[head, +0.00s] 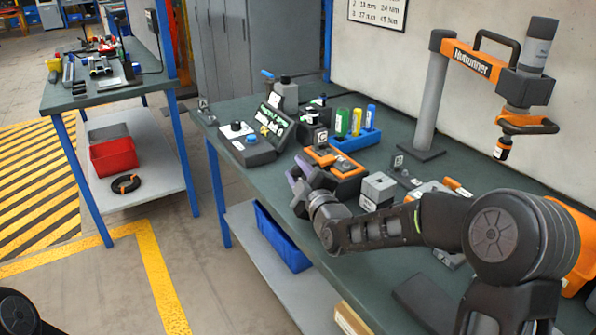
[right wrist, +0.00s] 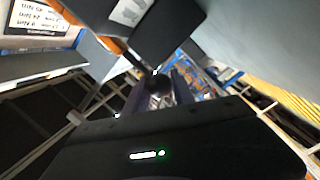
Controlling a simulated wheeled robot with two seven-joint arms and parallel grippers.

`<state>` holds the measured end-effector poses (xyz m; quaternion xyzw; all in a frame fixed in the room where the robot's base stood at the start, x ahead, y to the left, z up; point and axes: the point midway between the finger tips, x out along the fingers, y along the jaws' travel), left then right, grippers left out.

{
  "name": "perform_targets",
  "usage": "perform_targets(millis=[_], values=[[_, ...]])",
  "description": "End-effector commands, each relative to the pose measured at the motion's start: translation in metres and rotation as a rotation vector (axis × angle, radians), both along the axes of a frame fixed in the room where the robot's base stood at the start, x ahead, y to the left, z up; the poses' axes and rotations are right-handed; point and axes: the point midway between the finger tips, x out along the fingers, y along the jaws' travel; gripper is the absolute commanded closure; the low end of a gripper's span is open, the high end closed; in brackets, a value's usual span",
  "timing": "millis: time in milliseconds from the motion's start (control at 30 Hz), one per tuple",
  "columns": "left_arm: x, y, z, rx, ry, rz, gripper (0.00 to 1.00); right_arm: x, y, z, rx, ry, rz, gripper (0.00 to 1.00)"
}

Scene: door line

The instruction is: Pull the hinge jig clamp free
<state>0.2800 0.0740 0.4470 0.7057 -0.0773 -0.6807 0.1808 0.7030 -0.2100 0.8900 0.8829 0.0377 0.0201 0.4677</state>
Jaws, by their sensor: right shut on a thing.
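My right gripper (head: 298,174) reaches over the bench, its purple fingers beside an orange-topped dark block (head: 348,168). In the right wrist view its fingers (right wrist: 160,92) are closed on a dark rounded knob (right wrist: 158,82), which looks like the hinge jig clamp's handle. The arm and fingers hide the held part in the head view, so I cannot tell whether it is still seated. My left gripper is out of view.
A control box (head: 254,141), a blue holder with bottles (head: 355,138) and a grey block (head: 378,189) stand close by. The orange Nutrunner arm (head: 472,62) rises at the right. A second bench (head: 60,99) stands across a clear floor aisle.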

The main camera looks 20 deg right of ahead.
Motion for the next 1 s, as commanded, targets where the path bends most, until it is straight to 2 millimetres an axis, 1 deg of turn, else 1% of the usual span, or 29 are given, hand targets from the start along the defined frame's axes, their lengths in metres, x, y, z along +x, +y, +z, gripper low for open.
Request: perform_targets(millis=[100, 200, 467, 500, 733, 1000], values=[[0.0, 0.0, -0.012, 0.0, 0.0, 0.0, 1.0, -0.004, 0.017, -0.004, 0.0, 0.0, 0.006, 1.0], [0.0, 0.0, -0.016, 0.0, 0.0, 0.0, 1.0, -0.007, 0.026, -0.003, 0.0, -0.001, 0.004, 1.0], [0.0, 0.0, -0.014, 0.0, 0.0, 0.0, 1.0, -0.008, 0.028, -0.001, 0.0, 0.003, 0.006, 1.0], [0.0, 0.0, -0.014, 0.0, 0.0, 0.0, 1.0, -0.008, 0.029, -0.001, 0.0, 0.003, 0.006, 0.67], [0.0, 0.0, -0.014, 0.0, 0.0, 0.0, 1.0, -0.008, 0.027, -0.001, 0.0, 0.002, 0.004, 0.48], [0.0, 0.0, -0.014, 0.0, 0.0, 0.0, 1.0, -0.008, 0.026, 0.0, 0.0, 0.0, 0.001, 0.48]])
